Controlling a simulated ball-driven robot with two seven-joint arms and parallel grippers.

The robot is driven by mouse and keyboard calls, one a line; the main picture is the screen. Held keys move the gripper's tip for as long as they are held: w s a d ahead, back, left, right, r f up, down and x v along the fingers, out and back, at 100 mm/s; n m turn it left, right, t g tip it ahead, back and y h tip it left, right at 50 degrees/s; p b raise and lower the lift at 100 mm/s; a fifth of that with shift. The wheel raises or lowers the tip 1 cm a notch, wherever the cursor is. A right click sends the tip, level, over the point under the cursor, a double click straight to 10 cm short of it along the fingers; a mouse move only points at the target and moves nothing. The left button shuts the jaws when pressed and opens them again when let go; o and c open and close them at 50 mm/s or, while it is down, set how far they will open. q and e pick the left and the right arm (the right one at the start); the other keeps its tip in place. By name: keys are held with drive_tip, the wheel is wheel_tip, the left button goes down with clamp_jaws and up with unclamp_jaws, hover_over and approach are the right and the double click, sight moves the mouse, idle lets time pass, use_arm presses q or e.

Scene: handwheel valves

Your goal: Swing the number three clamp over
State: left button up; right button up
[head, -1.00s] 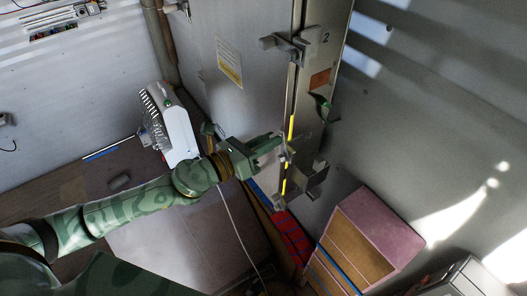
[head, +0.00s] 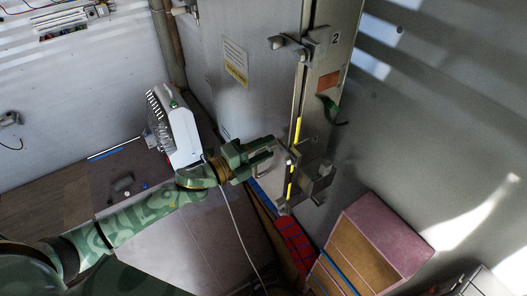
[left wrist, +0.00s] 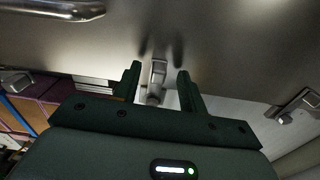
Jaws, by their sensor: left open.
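A lower metal clamp (head: 318,182) sits on the edge of the tall grey door, below the clamp marked 2 (head: 290,43). No number is readable on the lower one, so I cannot confirm that it is number three. My left gripper (head: 274,153) is open, just left of the lower clamp in the head view. In the left wrist view my open fingers (left wrist: 158,88) stand on either side of a small metal lever (left wrist: 157,77). I cannot tell whether they touch it. My right gripper is out of view.
The grey door (head: 235,110) carries a yellow-white label (head: 235,62). A green handle (head: 328,108) sits on the edge plate. A pink-topped cabinet (head: 385,230) and red items (head: 293,245) stand below. Another metal fitting (left wrist: 298,106) shows at right in the left wrist view.

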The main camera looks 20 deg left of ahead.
use_arm(q)
drive_tip(key=shift+v, duration=3)
drive_tip(key=b+v, duration=0.4)
drive_tip(key=v, duration=1.2)
drive_tip(key=shift+a, duration=0.15)
